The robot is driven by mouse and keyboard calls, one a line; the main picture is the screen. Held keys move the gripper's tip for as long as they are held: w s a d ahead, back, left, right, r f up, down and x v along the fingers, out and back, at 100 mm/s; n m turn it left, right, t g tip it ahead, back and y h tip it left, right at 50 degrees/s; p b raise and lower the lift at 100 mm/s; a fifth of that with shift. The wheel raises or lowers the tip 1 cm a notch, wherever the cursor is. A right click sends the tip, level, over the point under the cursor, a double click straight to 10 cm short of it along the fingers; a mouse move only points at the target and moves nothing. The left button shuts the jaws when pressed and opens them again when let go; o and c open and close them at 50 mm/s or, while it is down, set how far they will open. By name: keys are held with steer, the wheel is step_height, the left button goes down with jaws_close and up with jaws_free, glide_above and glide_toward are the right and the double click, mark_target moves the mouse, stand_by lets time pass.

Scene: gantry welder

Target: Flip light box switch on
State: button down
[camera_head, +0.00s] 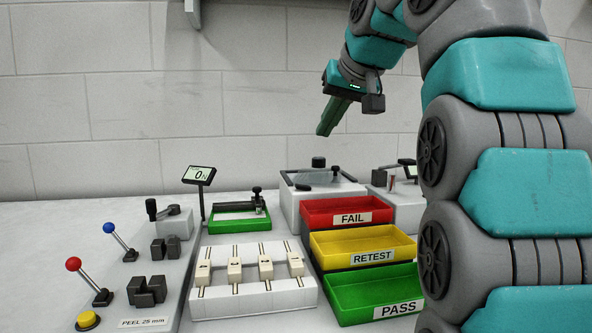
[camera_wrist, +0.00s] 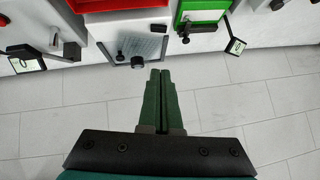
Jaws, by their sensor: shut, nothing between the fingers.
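A pale box with a grey translucent top panel (camera_head: 315,178), which looks like the light box, stands by the wall behind the bins. It also shows in the wrist view (camera_wrist: 143,47). A black round knob (camera_head: 318,162) and a smaller black part (camera_head: 335,171) are at its panel. In the wrist view a black knob (camera_wrist: 138,62) is at the panel edge near my fingertips. I cannot tell which part is the switch or its position. My gripper (camera_head: 324,131) has green fingers, shut and empty, pointing down above the box, apart from it.
Red FAIL (camera_head: 318,216), yellow RETEST (camera_head: 340,261) and green PASS (camera_head: 350,303) bins stand in front of the box. Left are a green-framed fixture (camera_head: 230,226), a small display (camera_head: 199,174), a white sample rack (camera_head: 255,302) and a lever panel (camera_head: 150,290). A tiled wall (camera_head: 120,100) stands behind.

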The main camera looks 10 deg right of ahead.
stand_by(0.3)
glide_above(303, 187)
steer(key=s, duration=0.1)
steer(key=f, duration=0.5)
steer(key=d+f, duration=0.1)
steer(key=f, duration=0.1)
steer(key=shift+f, duration=0.35)
steer(key=shift+a+f, duration=0.2)
steer(key=shift+f, duration=0.55)
steer(key=shift+a+f, duration=0.15)
steer(key=shift+f, duration=0.6)
steer(key=shift+b, duration=0.3)
